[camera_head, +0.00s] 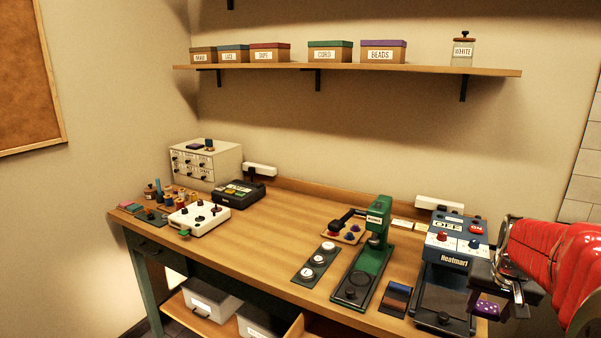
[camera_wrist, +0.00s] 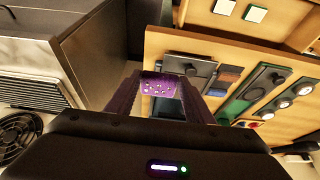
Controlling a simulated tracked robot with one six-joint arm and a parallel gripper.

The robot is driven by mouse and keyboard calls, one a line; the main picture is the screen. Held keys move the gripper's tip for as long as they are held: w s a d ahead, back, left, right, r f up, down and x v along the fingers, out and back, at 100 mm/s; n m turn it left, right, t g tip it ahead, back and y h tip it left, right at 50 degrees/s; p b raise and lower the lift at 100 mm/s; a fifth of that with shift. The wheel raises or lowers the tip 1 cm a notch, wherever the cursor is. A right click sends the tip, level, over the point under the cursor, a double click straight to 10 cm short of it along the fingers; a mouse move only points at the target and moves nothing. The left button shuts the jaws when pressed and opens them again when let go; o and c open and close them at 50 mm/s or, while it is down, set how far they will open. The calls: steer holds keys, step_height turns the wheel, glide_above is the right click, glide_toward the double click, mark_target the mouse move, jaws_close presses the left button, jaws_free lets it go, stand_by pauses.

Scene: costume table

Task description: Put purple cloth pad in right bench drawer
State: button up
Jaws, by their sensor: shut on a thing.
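The purple cloth pad (camera_head: 487,308) with a pale dotted pattern is held in my gripper (camera_head: 489,294) at the right of the head view. In the wrist view the pad (camera_wrist: 160,84) shows between the two fingertips of my gripper (camera_wrist: 160,92), which is shut on it. The pad is held beside the right end of the wooden bench (camera_head: 270,235), close to the blue Heatmart press. I cannot make out the right bench drawer in either view. A dark drawer front (camera_head: 148,245) shows under the bench's left end.
The blue Heatmart press (camera_head: 445,255) stands at the bench's right end. A green hand press (camera_head: 366,262) and a dark strip with round dials (camera_head: 315,264) stand left of it. Grey bins (camera_head: 210,300) sit below. The bench's centre is mostly clear.

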steer(key=shift+s, duration=0.3)
steer(key=w+a+f+n+y, duration=0.1)
steer(key=w+a+f+n, duration=0.1)
steer(key=a, duration=0.8)
steer(key=w+a+f+n, duration=0.2)
steer(key=w+a+f, duration=0.3)
steer(key=a, duration=0.5)
steer(key=w+a+f+n+y, duration=0.1)
steer(key=w+a+f+n, duration=0.1)
steer(key=w+a+f, duration=0.2)
steer(key=a+f, duration=0.3)
steer(key=a, duration=0.3)
steer(key=shift+w+n+t+y, duration=0.2)
steer(key=shift+n+t+y, duration=0.1)
steer(key=shift+n, duration=0.1)
steer(key=shift+s, duration=0.1)
